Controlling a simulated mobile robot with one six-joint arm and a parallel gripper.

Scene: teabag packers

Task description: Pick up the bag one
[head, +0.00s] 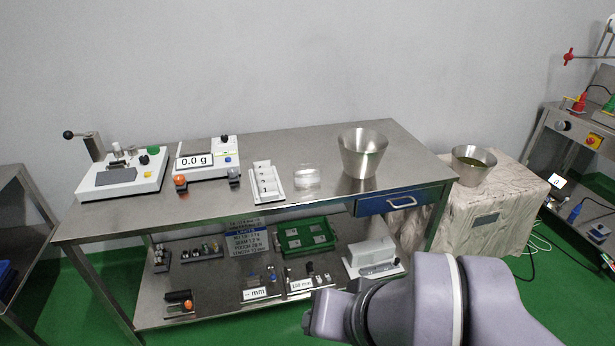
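I cannot tell for sure which thing is bag one. A white tray (281,197) with a few small marked white pieces (264,175) stands on the steel table, left of its middle. A small clear container (306,177) sits just right of it. A green tray (284,247) with several pale flat squares lies on the lower shelf. My arm reaches in from the bottom right. Its end, my gripper (314,318), is in front of the lower shelf, apart from these things. Its fingers are too unclear to tell open from shut.
On the steel table (290,140) stand a lever press (123,177), a scale reading 0.0 g (195,161) and a metal bucket (363,155). A metal bowl (472,166) rests on a covered stand at right. The table's back right is clear. The lower shelf is crowded.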

